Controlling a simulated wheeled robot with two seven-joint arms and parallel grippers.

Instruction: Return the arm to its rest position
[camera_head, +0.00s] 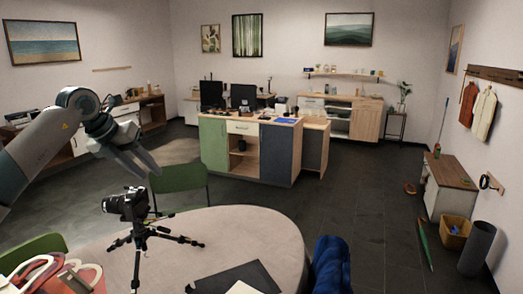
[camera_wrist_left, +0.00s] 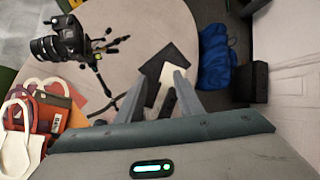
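My left arm comes in from the left in the head view. Its gripper (camera_head: 148,172) is raised above the left side of the round table (camera_head: 255,222), near and above a black camera (camera_head: 127,203) on a small black tripod (camera_head: 141,242). In the left wrist view the two fingers of the gripper (camera_wrist_left: 160,77) stand apart with nothing held between them. The camera (camera_wrist_left: 60,40) and tripod (camera_wrist_left: 97,62) show there at upper left, clear of the fingers. My right gripper is in neither view.
A dark flat sheet (camera_head: 237,279) lies on the table near the front, with white paper (camera_head: 242,288). Blue cloth (camera_head: 331,266) is at the table's right edge. Bags (camera_head: 58,275) sit at lower left. A green chair (camera_head: 180,181) stands behind the table.

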